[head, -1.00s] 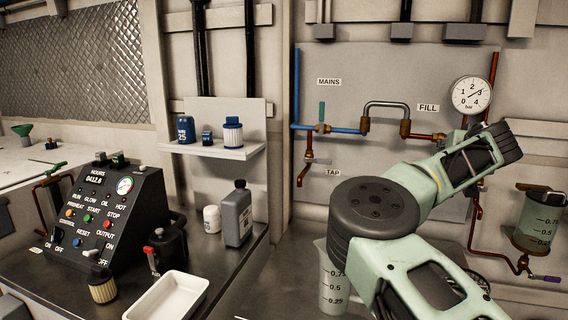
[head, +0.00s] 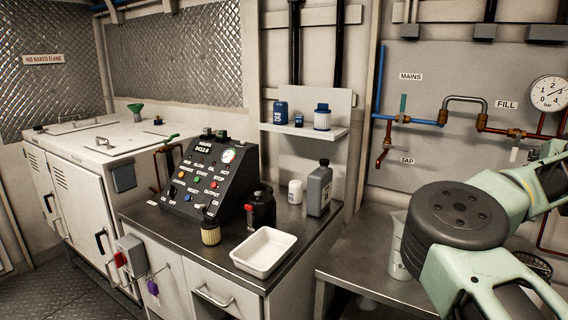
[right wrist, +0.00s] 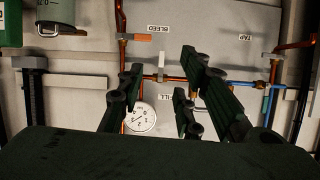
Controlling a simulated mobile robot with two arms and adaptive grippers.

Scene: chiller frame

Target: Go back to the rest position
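My right arm comes in at the lower right of the head view, pale green with a dark round joint, and is cut off by the right edge. My right gripper (right wrist: 162,78) shows in the right wrist view, its dark fingers spread apart with nothing between them. It faces the pipe panel, with the gauge (right wrist: 140,117) and the copper pipes behind the fingers. How far it is from the panel is hard to tell. My left gripper is not in view.
A measuring jug (head: 397,247) stands close behind my right arm on the right bench (head: 345,262). The left bench holds a control box (head: 203,178), a white tray (head: 264,252) and a grey bottle (head: 319,188). A shelf (head: 305,131) hangs above. Floor (head: 85,277) shows at lower left.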

